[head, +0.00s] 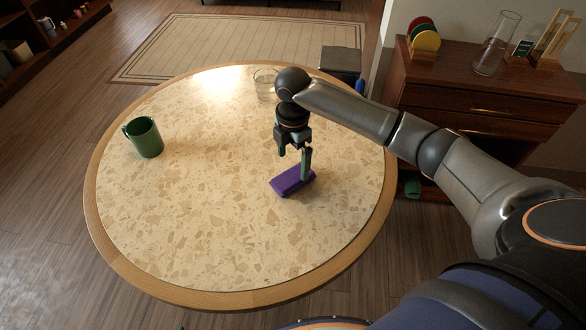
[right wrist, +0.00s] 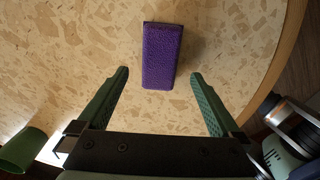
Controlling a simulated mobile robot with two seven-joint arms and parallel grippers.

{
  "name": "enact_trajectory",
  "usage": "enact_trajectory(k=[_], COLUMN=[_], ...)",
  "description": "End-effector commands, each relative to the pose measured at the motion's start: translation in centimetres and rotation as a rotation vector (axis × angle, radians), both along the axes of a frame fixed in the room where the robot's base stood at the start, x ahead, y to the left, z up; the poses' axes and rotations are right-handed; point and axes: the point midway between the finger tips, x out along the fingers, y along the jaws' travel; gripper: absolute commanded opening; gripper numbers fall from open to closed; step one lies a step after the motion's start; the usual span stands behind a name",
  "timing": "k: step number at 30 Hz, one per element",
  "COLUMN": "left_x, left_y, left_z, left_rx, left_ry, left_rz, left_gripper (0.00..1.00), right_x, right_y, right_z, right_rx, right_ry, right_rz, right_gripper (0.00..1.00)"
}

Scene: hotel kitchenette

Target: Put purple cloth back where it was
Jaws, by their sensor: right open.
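The purple cloth (head: 293,180) is a folded, thick rectangular block lying flat on the round table (head: 200,220), right of its middle. My right gripper (head: 293,165) hangs above it, pointing down. In the right wrist view the gripper (right wrist: 159,74) is open, with one green finger to each side of the cloth (right wrist: 160,50). The near end of the cloth shows between the fingertips, and the rest extends beyond them. I see clear space between the cloth and both fingers. My left gripper is not in view.
A green mug (head: 145,138) stands at the table's left. A clear glass (head: 265,85) stands at the far edge, close to my right arm. A wooden cabinet (head: 490,105) at the right holds a flask (head: 494,50) and coloured discs (head: 424,38). The table's front and middle are clear.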

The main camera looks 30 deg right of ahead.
Motion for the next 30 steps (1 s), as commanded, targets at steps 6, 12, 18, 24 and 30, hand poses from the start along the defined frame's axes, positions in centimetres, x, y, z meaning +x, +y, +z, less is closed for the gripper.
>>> enact_trajectory(k=[6, 12, 18, 24, 30], left_x=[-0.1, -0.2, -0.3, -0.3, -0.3], left_y=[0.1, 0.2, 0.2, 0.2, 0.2], left_z=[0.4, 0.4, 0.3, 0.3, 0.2], left_rx=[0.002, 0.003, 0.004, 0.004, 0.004], left_ry=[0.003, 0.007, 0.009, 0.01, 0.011], left_rz=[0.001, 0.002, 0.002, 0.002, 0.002], left_gripper=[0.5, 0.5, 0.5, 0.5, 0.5], right_x=[0.1, 0.0, 0.0, 0.0, 0.0], right_y=[0.0, 0.0, 0.0, 0.0, 0.0], right_z=[4.3, 5.8, 5.9, 5.9, 5.9], right_rx=[0.0, 0.001, 0.0, 0.0, 0.0], right_ry=[-0.002, 0.001, 0.002, 0.002, 0.002], right_rz=[0.0, 0.0, 0.0, 0.0, 0.0], right_gripper=[1.0, 1.0, 1.0, 1.0, 1.0])
